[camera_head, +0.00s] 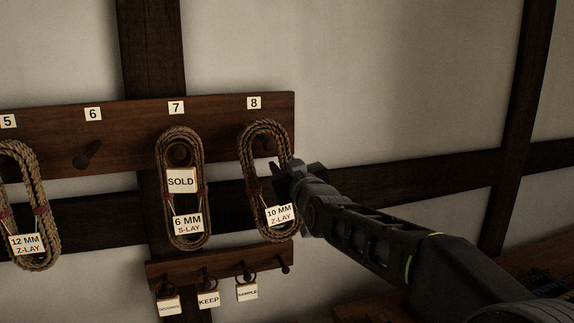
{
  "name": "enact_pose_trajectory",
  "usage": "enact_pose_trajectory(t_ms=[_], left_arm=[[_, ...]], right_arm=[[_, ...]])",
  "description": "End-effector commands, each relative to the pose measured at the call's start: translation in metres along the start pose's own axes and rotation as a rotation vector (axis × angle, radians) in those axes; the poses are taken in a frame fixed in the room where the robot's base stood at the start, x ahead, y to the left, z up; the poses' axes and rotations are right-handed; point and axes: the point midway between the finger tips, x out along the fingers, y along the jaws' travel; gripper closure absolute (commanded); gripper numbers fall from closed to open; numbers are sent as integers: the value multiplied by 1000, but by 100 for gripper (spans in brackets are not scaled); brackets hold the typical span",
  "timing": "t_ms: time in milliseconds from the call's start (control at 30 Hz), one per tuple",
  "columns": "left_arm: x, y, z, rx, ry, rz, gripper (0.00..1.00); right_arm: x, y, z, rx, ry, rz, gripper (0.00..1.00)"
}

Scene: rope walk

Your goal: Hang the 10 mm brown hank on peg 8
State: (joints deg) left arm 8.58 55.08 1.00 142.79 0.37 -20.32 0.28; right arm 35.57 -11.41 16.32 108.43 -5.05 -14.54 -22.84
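The 10 mm brown hank (245,156), with its "10 MM Z-LAY" tag (280,215), is in front of the right end of the peg board, below the number 8 plate (254,103). It is a long upright loop, tilted slightly with its lower end to the right. My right gripper (277,174) reaches in from the right and is shut on the hank's right side, near its binding. I cannot make out peg 8 or whether it passes through the loop. My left gripper is not in view.
The "6 MM S-LAY" hank (159,190) with a SOLD card (181,181) hangs on peg 7. Peg 6 (88,154) is bare. A "12 MM Z-LAY" hank (46,205) hangs at the left. A lower rail (222,267) carries small tags. Bare wall lies to the right.

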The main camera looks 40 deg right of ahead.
Motion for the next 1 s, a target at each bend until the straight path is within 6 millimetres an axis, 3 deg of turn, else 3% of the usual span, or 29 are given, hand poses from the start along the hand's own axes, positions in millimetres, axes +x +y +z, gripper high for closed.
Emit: enact_pose_trajectory(t_ms=[33, 133, 667, 833, 1000], left_arm=[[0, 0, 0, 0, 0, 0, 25], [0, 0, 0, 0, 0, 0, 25], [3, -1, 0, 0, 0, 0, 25], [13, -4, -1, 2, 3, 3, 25], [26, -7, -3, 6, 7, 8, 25]], right_arm=[[3, 0, 11, 5, -21, -2, 57], [3, 1, 11, 5, -22, 0, 49], [-1, 3, 13, 5, -23, 4, 49], [-19, 2, 13, 4, -18, 4, 49], [-50, -1, 4, 1, -2, 3, 49]])
